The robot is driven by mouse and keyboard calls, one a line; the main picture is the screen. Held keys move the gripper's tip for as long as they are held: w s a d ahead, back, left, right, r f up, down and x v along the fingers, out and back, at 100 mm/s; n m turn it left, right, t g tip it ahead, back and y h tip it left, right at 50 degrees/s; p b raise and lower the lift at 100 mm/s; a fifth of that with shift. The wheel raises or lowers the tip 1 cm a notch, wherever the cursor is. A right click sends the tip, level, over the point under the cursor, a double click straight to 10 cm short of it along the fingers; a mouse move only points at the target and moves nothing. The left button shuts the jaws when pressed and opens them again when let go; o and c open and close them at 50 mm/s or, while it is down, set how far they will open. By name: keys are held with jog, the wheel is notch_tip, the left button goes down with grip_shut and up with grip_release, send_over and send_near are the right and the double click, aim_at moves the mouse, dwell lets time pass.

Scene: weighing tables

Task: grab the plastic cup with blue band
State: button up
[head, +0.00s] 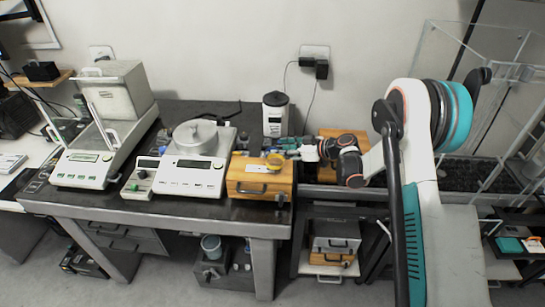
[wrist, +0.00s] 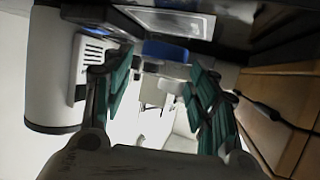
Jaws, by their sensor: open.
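My gripper (head: 276,147) is open, reaching left just above the back of a wooden drawer box (head: 250,184) on the dark table. In the wrist view its two teal fingers (wrist: 160,75) stand apart. A blue patch (wrist: 165,50) shows between and beyond the fingertips; I cannot tell whether it is the band of the plastic cup. In the head view I cannot make out a cup with a blue band for certain; the fingers may hide it.
A white jar with a black lid (head: 275,115) stands behind my gripper. A balance with a metal pan (head: 192,174) stands left of the wooden box, and a larger balance (head: 92,160) farther left.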

jog(key=x, duration=0.1)
jog(key=b+x, duration=0.1)
jog(key=x, duration=0.1)
jog(key=b+x, duration=0.1)
jog(key=x, duration=0.1)
jog(key=shift+s+f, duration=0.15)
jog(key=shift+f, duration=0.1)
jog(key=shift+r, duration=0.1)
jog(key=c, duration=0.7)
jog(key=shift+o, duration=0.2)
jog(key=shift+r, duration=0.1)
